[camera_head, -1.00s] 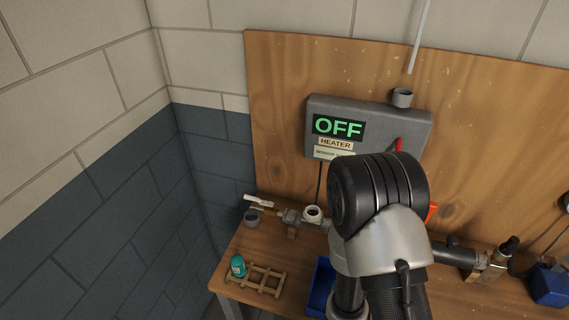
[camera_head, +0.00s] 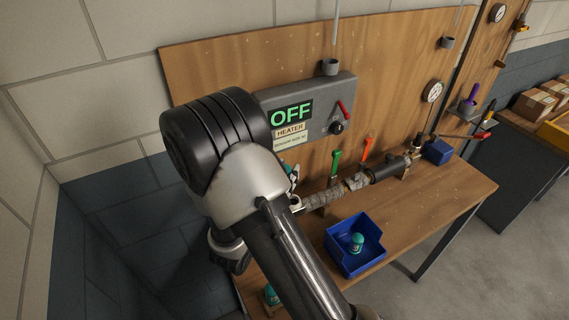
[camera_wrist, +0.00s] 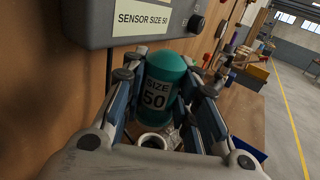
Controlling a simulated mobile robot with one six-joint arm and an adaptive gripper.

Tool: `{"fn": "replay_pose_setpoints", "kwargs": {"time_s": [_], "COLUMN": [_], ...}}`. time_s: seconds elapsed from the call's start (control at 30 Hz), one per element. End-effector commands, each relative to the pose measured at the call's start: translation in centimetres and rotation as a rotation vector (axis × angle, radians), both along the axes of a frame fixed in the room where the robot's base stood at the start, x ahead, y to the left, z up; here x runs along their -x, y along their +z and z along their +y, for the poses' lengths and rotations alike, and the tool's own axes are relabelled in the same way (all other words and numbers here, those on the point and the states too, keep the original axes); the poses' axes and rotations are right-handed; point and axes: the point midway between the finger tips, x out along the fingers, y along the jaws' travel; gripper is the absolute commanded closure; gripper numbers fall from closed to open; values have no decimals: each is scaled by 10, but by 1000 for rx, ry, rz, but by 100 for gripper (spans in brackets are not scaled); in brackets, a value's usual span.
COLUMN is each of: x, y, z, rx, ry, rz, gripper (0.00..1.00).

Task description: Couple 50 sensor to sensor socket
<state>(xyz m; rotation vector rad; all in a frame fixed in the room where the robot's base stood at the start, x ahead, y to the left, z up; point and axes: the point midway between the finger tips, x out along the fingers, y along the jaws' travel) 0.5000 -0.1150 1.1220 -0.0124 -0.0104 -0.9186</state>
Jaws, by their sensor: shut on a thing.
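The teal 50 sensor (camera_wrist: 160,78), labelled SIZE 50, is upright in my gripper (camera_wrist: 165,88), whose fingers are shut on its two sides. A pale ring-shaped socket (camera_wrist: 153,141) shows just below and nearer than the sensor in the wrist view. The sensor's lower end is close to it, but I cannot tell whether they touch. In the head view my arm hides most of the gripper and sensor; only a small part of the gripper (camera_head: 291,177) shows beside the pipe line.
A grey heater box (camera_head: 328,100) reads OFF, with a SENSOR SIZE 50 label. Green (camera_head: 335,162) and orange (camera_head: 366,148) handles stand along the pipe. A blue bin (camera_head: 375,259) holds another teal sensor (camera_head: 357,241).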

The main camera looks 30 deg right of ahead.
Motion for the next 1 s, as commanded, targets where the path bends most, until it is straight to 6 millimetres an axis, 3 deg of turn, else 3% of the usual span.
{"fn": "replay_pose_setpoints", "kwargs": {"time_s": [0.03, 0.17, 0.57, 1.0], "x": [-1, 0, 0, 0], "y": [9, 16, 15, -15], "z": [-13, -28, -28, -28], "rx": [-6, -12, -14, -14], "ry": [-41, -92, -99, -98], "rz": [-5, 1, 4, 4], "gripper": [97, 97, 97, 97]}}
